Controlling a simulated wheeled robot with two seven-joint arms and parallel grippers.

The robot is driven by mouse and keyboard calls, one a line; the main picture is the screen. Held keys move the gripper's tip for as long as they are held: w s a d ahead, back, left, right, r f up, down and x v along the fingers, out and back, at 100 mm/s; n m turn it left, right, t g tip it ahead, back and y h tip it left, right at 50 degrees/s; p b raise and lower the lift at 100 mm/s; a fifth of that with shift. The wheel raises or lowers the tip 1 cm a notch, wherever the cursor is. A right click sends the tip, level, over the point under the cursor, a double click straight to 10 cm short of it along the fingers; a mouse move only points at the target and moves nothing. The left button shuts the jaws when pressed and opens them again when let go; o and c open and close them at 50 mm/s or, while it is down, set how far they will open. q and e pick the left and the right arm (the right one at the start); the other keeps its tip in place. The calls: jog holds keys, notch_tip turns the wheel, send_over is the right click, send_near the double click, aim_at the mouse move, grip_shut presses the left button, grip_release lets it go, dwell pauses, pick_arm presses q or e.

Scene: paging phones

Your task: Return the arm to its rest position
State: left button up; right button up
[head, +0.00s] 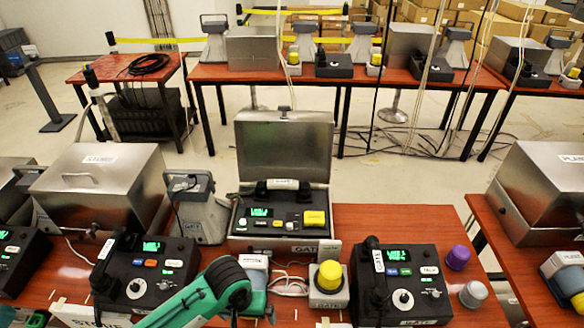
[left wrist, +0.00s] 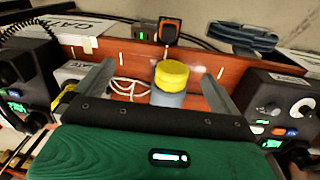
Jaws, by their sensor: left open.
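My left arm (head: 190,303) is green and comes in at the bottom of the head view, over the front of the near table. In the left wrist view my left gripper (left wrist: 157,75) has its two grey fingers wide apart with nothing held between them. A yellow button on a grey base (left wrist: 171,82) shows beyond and between the fingers; I cannot tell how far off it is. In the head view a yellow button (head: 329,275) stands right of the arm. Fingertips are not clear in the head view. My right gripper is not in view.
Near the arm are a black phone (head: 405,283) marked GATE with its handset on the left side, another black phone (head: 148,272), and an open metal case (head: 283,148). Purple (head: 458,257) and grey (head: 473,294) knobs stand right. Bare red tabletop (head: 395,220) lies behind the GATE phone.

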pick_arm(q)
jog(key=s+a+r+t, duration=0.3)
jog(key=s+a, duration=0.9)
jog(key=s, duration=0.2)
notch_tip(320, 180, down, 30)
jog(key=m+g, duration=0.1)
jog(key=s+a+f, duration=0.1)
jog(key=s+f, duration=0.9)
jog(key=s+a+f+g+y, duration=0.1)
jog(key=s+a+f, duration=0.1)
jog(key=s+f, duration=0.7)
jog(key=shift+s+a+f, duration=0.25)
jog(key=shift+s+f, duration=0.1)
jog(key=shift+s, duration=0.15)
